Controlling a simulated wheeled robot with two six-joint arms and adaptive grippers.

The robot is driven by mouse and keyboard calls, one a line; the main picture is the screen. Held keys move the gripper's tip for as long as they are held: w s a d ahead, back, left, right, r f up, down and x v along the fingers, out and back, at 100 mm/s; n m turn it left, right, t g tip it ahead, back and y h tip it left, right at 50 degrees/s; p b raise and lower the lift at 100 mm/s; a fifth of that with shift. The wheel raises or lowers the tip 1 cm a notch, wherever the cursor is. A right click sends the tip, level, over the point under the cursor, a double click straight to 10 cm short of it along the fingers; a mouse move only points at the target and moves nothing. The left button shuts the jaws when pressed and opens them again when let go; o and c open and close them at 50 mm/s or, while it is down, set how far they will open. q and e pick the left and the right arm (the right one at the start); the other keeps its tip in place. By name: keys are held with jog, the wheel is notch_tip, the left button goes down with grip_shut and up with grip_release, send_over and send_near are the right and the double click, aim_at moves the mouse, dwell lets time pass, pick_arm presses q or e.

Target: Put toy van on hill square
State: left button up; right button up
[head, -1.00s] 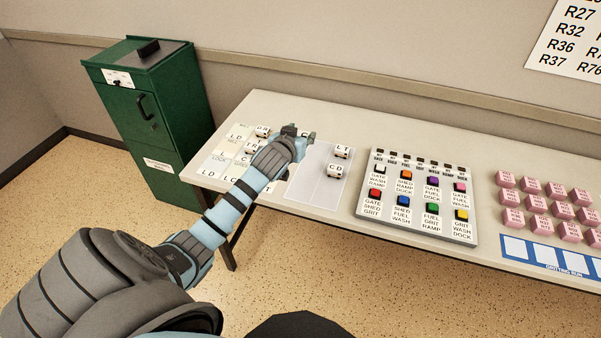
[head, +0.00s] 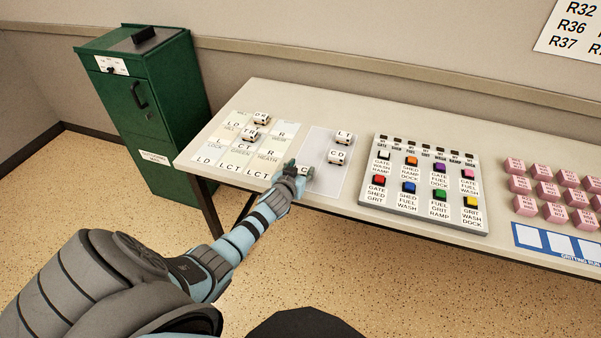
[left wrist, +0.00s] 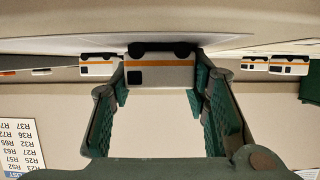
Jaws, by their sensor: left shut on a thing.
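My left gripper (head: 296,168) is over the front left part of the grey mat (head: 322,180). It is shut on a white toy van with an orange stripe, which shows between the green fingers in the left wrist view (left wrist: 160,72). That view is upside down, and I cannot tell whether the wheels touch the mat. In the head view the gripper hides most of this van. The lettered board of squares (head: 286,130) lies left of the mat; its small place names, among them one that seems to read HILL (head: 230,129), are hard to read. My right gripper is not in view.
Two vans, LT (head: 343,137) and CD (head: 337,156), stand on the mat. Two more vans (head: 260,118) (head: 250,134) stand on the board. A button panel (head: 420,222) and pink blocks (head: 541,172) are to the right. A green cabinet (head: 150,115) stands left of the table.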

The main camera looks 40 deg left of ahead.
pick_arm(q)
jog(key=shift+r, duration=0.15)
jog(key=shift+f, duration=0.25)
jog(key=o, duration=1.1)
jog(key=shift+r, duration=0.1)
jog(key=shift+s+d+r, duration=0.1)
jog(key=shift+s+r, duration=0.1)
jog(key=shift+s, duration=0.1)
jog(key=p+v, duration=0.2)
jog(key=v, duration=1.1)
jog(key=shift+s+d+p, duration=0.25)
jog(key=shift+s+p, duration=0.1)
